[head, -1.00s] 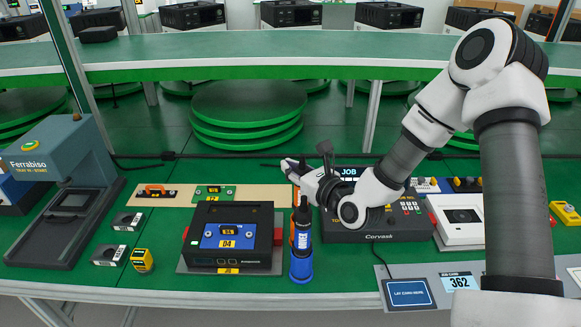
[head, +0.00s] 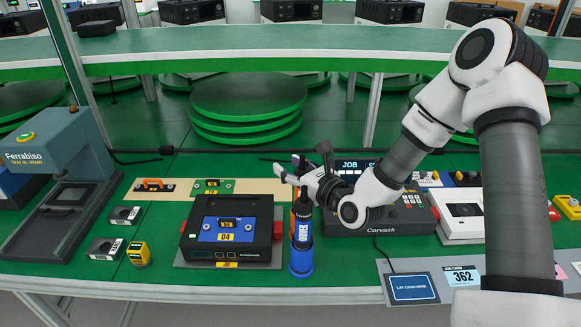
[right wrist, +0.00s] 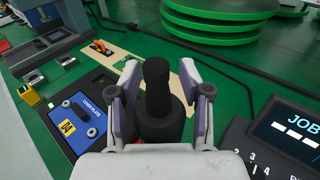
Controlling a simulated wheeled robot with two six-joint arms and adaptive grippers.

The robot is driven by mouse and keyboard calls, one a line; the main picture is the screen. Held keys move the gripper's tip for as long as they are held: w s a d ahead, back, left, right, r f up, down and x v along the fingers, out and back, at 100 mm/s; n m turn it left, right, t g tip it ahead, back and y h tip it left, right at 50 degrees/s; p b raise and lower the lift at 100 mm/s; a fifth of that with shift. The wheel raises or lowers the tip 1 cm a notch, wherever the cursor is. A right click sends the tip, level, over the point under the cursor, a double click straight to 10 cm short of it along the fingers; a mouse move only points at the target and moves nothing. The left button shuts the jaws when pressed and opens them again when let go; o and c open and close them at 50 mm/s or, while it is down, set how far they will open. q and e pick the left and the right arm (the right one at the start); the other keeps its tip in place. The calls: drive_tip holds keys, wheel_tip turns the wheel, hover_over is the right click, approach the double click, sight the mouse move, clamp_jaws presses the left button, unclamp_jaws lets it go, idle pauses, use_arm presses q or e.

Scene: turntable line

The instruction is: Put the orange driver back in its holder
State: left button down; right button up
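An orange part (head: 292,222) shows as a narrow strip behind the blue driver; I cannot tell whether it is the orange driver or its holder. The blue driver (head: 303,228) stands upright in a blue holder (head: 301,264), its black end up. My right gripper (head: 288,170) is above and behind the blue driver, left of the console. In the right wrist view my right gripper (right wrist: 159,82) is open, with a black driver end (right wrist: 157,90) standing between its fingers and gaps showing beside it. The driver's coloured body is hidden there. My left gripper is not in view.
A black unit with a blue plate (head: 228,231) stands close left of the drivers. A card pad (head: 412,289) lies at front right. A beige strip (head: 240,187) with small parts lies behind the unit.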

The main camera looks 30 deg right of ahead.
idle(0.3)
drive_tip(key=s, duration=0.7)
drive_tip(key=shift+s+d+r, duration=0.15)
drive_tip(key=shift+d+r, duration=0.25)
drive_tip(key=shift+d, duration=0.05)
